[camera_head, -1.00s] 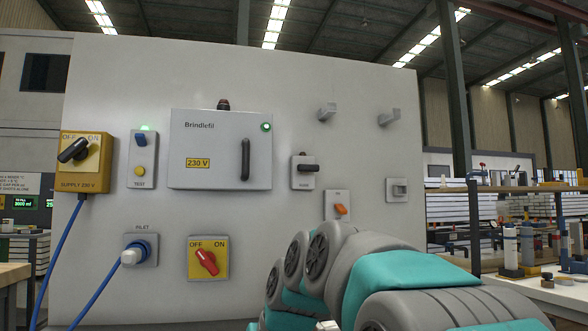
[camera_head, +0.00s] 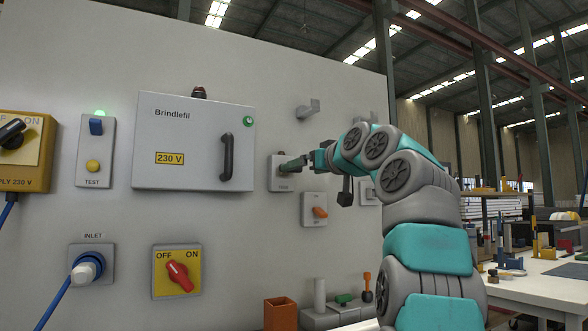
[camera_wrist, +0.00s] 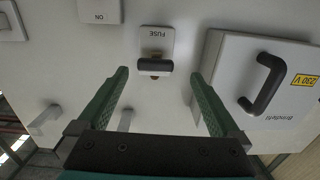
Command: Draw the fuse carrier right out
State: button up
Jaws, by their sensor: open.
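The fuse carrier (camera_wrist: 155,67) is a dark bar handle on a light plate marked FUSE (camera_wrist: 156,38). The plate also shows in the head view (camera_head: 278,184), where my gripper hides most of the carrier. Small brownish parts show at the handle's edges in the wrist view. My gripper (camera_wrist: 158,75) is open, its green fingers apart on either side of the handle in that view, with nothing between them touching. In the head view my gripper (camera_head: 296,163) is at the fuse plate. Whether the fingertips reach past the handle I cannot tell.
The grey Brindlefil box (camera_head: 193,140), with a dark door handle (camera_head: 227,157), stands out left of the fuse. Grey hooks (camera_head: 307,109) stick out above. An orange switch (camera_head: 320,212) is below right. A red rotary switch (camera_head: 179,275) is lower left.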

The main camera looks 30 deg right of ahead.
jog(key=w+r+p, duration=0.1)
jog(key=w+p, duration=0.3)
jog(key=w, duration=0.3)
jog(key=shift+w+d, duration=0.2)
jog(key=shift+r, duration=0.1)
grip_shut()
dwell(0.8)
jog(key=shift+s, duration=0.1)
